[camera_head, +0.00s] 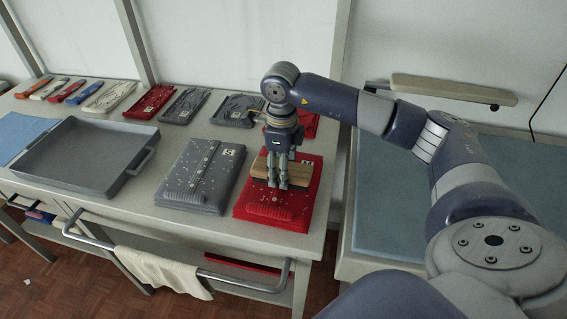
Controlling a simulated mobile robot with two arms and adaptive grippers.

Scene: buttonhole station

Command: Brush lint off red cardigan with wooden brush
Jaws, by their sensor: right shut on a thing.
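The brush lies crosswise over the cardigan's middle and looks to be on or just above the cloth; the gap cannot be told. The brush's underside is hidden. My left gripper is not in view.
A grey folded cardigan (203,170) with light specks lies just left of the red one. A grey tray (75,157) stands farther left. Several folded garments line the back. A towel (160,270) hangs on the front rail. A blue-topped surface (390,215) is at right.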

